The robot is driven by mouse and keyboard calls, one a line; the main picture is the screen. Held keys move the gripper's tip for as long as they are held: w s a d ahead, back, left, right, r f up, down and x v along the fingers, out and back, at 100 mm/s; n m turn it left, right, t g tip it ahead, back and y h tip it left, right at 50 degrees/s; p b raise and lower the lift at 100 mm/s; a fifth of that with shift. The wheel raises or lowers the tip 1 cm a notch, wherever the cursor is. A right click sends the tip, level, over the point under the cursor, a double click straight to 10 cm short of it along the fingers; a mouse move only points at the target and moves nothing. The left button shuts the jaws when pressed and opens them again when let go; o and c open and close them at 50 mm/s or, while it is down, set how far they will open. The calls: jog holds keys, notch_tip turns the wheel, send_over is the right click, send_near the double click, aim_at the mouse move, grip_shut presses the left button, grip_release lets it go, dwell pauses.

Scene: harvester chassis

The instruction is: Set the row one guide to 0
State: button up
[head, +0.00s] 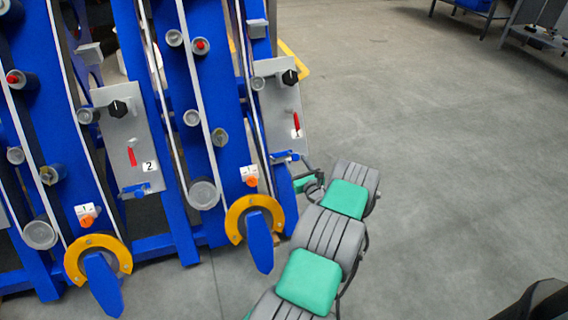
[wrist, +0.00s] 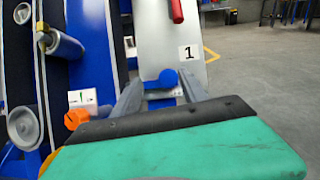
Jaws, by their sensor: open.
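The row one panel (head: 279,104) is a grey plate labelled 1, with a black knob (head: 290,77) and a red lever (head: 297,120). A small blue fitting (head: 285,157) sits at its lower edge. Left of it, an orange knob (head: 251,182) sits under a small white plate (head: 249,171); its marking is too small to read surely. I cannot tell which part is the guide. My gripper (head: 309,180) is open near the panel's lower edge. In the wrist view, the blue fitting (wrist: 168,78) appears between my gripper's fingers (wrist: 160,86); contact is unclear.
The row two panel (head: 127,140) stands to the left, with its own knob and lever. Yellow brackets (head: 238,222) and blue pointed pieces project at the bottom front. Rollers line the blue frames. Open floor (head: 440,170) lies to the right; benches are far back.

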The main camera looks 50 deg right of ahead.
jog(key=shift+s+d+f+m+h, duration=0.5)
jog(key=shift+s+d+m, duration=0.05)
jog(key=shift+s+m, duration=0.2)
jog(key=shift+w, duration=0.35)
jog(key=b+x, duration=0.1)
jog(key=x, duration=0.6)
jog(key=shift+w+b, duration=0.25)
jog(key=shift+b, duration=0.1)
jog(key=shift+a+f, duration=0.1)
jog(key=shift+c, duration=0.3)
grip_shut()
